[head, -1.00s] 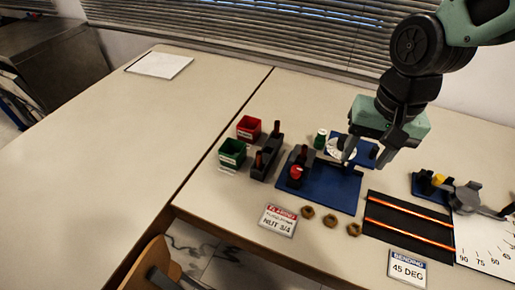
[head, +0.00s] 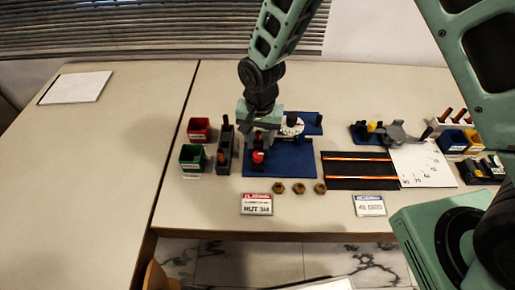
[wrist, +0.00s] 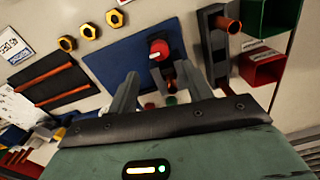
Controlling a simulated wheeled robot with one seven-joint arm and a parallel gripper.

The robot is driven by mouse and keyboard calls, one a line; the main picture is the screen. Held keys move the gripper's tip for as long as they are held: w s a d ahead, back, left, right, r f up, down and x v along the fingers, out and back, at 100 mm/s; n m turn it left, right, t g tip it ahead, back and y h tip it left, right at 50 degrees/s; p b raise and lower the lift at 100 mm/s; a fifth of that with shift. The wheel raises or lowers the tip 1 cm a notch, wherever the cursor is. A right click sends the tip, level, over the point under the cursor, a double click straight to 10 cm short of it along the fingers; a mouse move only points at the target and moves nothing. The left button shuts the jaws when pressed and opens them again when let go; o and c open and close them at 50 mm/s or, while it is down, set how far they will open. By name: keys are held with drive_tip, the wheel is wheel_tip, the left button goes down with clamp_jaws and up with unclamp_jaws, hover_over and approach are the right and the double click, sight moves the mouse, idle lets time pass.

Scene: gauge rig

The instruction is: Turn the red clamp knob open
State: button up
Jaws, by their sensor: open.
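The red clamp knob (head: 258,157) sits on a dark clamp block on the blue base plate (head: 295,165). In the wrist view the knob (wrist: 159,47) shows a red cap with a pale mark on its side. My gripper (head: 260,144) is just above and behind the knob in the head view, pointing down. In the wrist view its two fingers (wrist: 157,72) are spread apart and empty, with the knob a little beyond the gap between the tips. I see no contact with the knob. The gripper partly hides the clamp block in the head view.
A dark holder with upright rods (head: 225,150) stands close on the left, beside red (head: 199,129) and green (head: 192,158) bins. Several brass nuts (head: 298,188) and a red-topped sign (head: 257,204) lie in front. A black mat with orange rods (head: 358,169) is right.

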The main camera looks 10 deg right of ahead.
sight(258, 154)
wheel_tip(258, 154, down, 8)
drive_tip(key=shift+r+p, duration=0.2)
drive_tip(key=shift+p, duration=0.5)
drive_tip(key=c, duration=1)
